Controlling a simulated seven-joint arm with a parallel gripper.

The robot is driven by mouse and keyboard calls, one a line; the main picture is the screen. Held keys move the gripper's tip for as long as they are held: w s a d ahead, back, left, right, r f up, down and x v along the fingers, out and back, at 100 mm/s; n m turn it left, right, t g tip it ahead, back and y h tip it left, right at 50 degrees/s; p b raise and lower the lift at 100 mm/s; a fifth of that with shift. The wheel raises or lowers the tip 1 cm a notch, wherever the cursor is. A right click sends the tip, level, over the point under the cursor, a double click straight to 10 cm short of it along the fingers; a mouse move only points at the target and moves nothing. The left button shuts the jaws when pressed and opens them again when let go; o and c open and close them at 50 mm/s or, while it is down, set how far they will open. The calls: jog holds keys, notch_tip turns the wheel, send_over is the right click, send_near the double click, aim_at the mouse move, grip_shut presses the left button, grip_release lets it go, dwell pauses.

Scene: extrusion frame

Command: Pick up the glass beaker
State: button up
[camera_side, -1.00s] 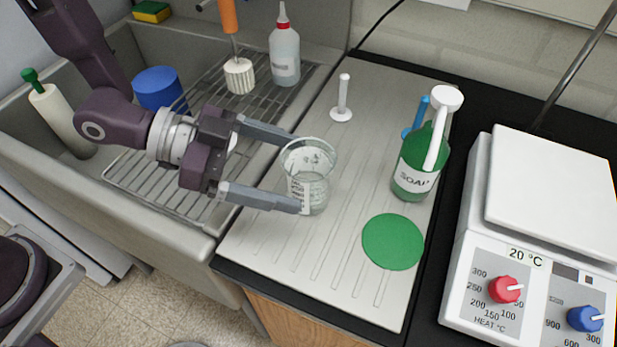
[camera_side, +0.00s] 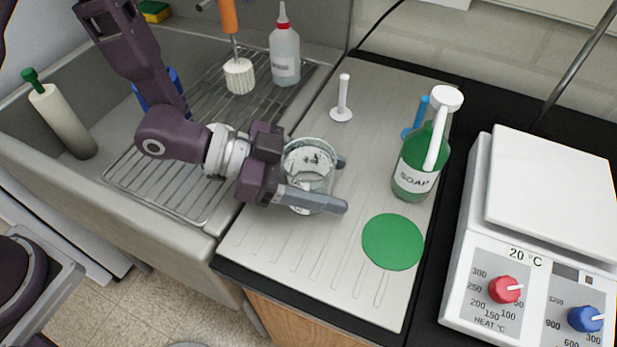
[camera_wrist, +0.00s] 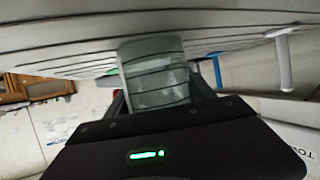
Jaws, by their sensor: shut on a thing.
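The fingertips reach past the beaker's right side. In the wrist view the beaker (camera_wrist: 156,75) sits between the fingers, and the picture is upside down. The far finger is mostly hidden behind the glass. The beaker's base looks to be on the board.
A green round mat (camera_side: 393,241) lies right of the beaker. A green soap bottle (camera_side: 416,168) stands behind it, with a white peg (camera_side: 343,98) and a blue peg (camera_side: 418,115) nearby. A hotplate (camera_side: 540,240) is at right, the sink (camera_side: 110,190) at left.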

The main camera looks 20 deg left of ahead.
jog(key=shift+c, duration=1)
jog(key=shift+r, duration=0.1)
notch_tip(320, 180, up, 10)
